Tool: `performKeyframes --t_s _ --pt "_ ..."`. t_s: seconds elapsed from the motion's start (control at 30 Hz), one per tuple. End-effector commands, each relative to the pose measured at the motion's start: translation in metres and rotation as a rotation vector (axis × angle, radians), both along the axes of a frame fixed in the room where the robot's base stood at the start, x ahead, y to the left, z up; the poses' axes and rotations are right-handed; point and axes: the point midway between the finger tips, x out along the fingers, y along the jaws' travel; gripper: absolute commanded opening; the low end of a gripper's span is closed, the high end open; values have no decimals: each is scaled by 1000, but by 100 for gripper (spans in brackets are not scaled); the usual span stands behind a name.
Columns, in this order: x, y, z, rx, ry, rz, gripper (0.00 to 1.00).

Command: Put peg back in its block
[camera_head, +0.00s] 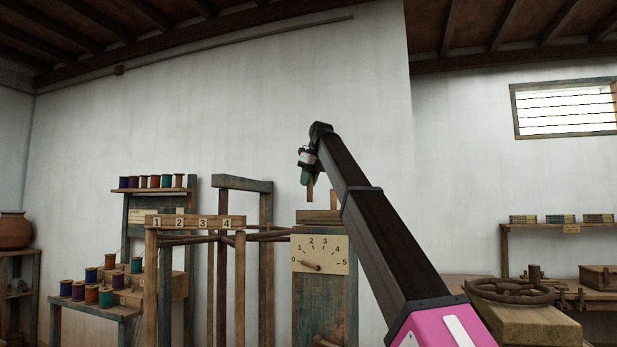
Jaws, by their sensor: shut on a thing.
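My gripper (307,178) is high in the middle of the view, at the end of my dark arm, pointing down. It is shut on a slim brown wooden peg (310,190), which hangs about upright below it. Below the peg, a wooden block (316,216) sits on top of a blue-green post with a numbered dial plate (320,255). The peg's lower end appears a little above the block, with a small gap in the picture. Depth between them is hard to judge. A short upright wooden piece (333,199) stands at the block's right, partly beside my arm.
A wooden frame with numbers 1 to 4 (195,222) stands left of the post. Shelves with several coloured spools (105,296) are further left. A bench with a dark wheel (510,291) is at right.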

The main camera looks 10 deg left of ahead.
Motion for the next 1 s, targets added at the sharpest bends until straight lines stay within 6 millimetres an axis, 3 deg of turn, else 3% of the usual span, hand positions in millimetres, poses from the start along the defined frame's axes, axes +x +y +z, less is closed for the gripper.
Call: performKeyframes --t_s 1.0 --pt "0 0 -58 0 -1 0 1"
